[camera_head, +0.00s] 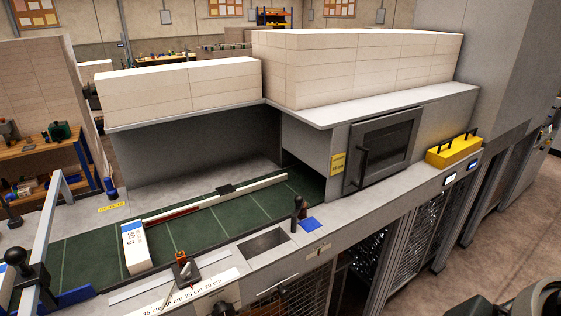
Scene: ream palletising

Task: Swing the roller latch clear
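I cannot tell for sure which part is the roller latch. A small orange-and-dark fitting (183,266) sits on a dark plate at the front edge of the green conveyor bed (195,231). A short dark post with a knob (299,208) stands farther right, beside a blue pad (309,224). A black ball-topped lever (17,258) stands at the left edge. A white ream marked 80 g (135,249) lies across the bed, behind and left of the orange fitting. Neither of my grippers shows.
A white rail with a red section (215,200) runs along the bed. A ruler strip (190,290) lies at the front. Paper stacks (350,70) stand on the grey shelf above. A yellow box (454,151) sits right. A dark rounded shape (530,298) fills the lower right corner.

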